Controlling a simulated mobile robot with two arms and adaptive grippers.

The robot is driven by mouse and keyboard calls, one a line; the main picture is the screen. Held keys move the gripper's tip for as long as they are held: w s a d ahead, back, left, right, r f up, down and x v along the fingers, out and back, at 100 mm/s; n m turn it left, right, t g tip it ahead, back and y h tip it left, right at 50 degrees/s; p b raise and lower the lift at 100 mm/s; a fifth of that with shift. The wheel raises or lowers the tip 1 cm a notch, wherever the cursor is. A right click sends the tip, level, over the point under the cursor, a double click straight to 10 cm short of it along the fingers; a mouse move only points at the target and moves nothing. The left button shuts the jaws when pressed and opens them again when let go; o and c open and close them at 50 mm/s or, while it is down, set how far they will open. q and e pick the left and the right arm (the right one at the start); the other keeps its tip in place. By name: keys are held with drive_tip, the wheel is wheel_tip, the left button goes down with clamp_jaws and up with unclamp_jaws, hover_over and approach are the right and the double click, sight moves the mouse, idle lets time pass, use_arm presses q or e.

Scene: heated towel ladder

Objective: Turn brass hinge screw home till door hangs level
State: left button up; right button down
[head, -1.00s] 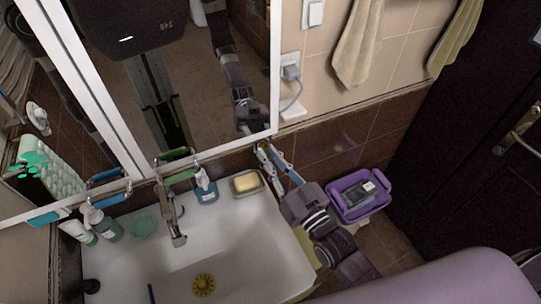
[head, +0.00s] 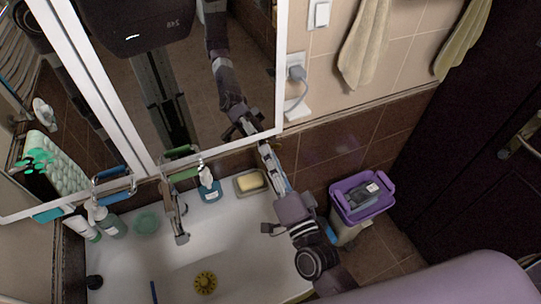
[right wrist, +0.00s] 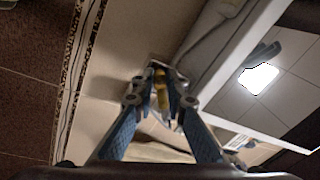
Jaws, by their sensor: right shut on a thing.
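The white-framed mirror door (head: 222,154) hangs above the basin, its lower right corner near my right gripper. From this slanted head view I cannot tell whether it is level. My right gripper (head: 265,147) reaches up to that corner from below. In the right wrist view its blue-padded fingers (right wrist: 161,88) are shut on a small yellow-brass piece (right wrist: 161,84), which looks like the hinge screw. The fingers hide most of it, so how deep it sits cannot be seen. My left gripper is in neither view.
Below are the white basin (head: 235,235), tap (head: 178,222), soap dish (head: 250,182) and blue-labelled bottle (head: 209,186). A plugged socket (head: 296,72) with a cable is close right of the door. A purple bin (head: 360,199) stands right of my arm.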

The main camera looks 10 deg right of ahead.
drive_tip(key=shift+s+a+r+m+h+p, duration=0.15)
drive_tip(key=shift+m+h, duration=0.15)
drive_tip(key=shift+m, duration=0.95)
drive_tip(key=shift+w+f+m+h+p, duration=0.15)
drive_tip(key=shift+m+h, duration=0.15)
drive_tip(key=shift+m, duration=1)
drive_tip(key=shift+s+a+r+m+h+p, duration=0.15)
drive_tip(key=shift+m+h, duration=0.15)
drive_tip(key=shift+m, duration=0.95)
drive_tip(key=c, duration=1.9)
unclamp_jaws()
drive_tip(key=shift+c, duration=0.2)
drive_tip(key=shift+d+r, duration=0.1)
drive_tip(key=shift+s, duration=0.1)
drive_tip(key=s+f, duration=0.1)
drive_tip(key=s, duration=1)
drive_tip(key=shift+s+d+f, duration=0.25)
drive_tip(key=shift+s+d, duration=0.15)
drive_tip(key=shift+d, duration=0.05)
